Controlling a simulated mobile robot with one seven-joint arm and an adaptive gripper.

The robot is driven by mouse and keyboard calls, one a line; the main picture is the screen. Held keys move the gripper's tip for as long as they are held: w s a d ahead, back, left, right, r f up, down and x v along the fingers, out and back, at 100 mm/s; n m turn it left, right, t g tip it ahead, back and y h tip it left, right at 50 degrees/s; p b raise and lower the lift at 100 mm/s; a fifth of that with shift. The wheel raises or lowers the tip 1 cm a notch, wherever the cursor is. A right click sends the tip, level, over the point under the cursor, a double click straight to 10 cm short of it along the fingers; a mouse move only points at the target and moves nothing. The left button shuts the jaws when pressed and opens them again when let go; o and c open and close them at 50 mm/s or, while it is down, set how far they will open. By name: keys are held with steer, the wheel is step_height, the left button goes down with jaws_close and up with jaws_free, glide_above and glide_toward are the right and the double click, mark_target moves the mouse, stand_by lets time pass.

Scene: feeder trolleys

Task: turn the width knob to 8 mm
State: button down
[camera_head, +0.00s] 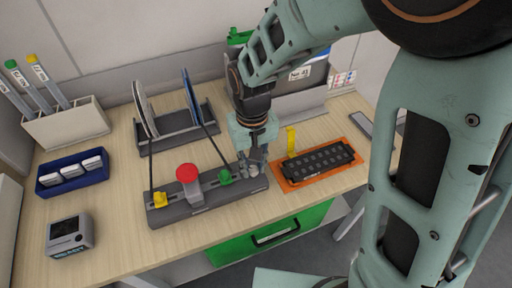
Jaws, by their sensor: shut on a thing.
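A dark grey bar-shaped fixture (212,198) lies on the wooden table. It carries a yellow part (160,199), a red round button on a grey post (187,173) and a green part (225,177). My gripper (252,168) points down at the right end of this fixture. Its fingers are shut on a small grey knob there, which I take to be the width knob. The fingers hide most of the knob, and no scale or pointer is readable.
An orange tray (282,183) with a black perforated block (318,163) lies just right of my gripper. A yellow upright piece (291,141) stands behind it. A small display box (70,237), a blue bin (43,187) and a dark rack (177,141) also stand on the table.

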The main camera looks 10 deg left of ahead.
mark_target(253, 168)
steer(key=shift+n, duration=0.4)
steer(key=c, duration=1.7)
jaws_free()
step_height(253, 168, up, 12)
steer(key=shift+r, duration=0.1)
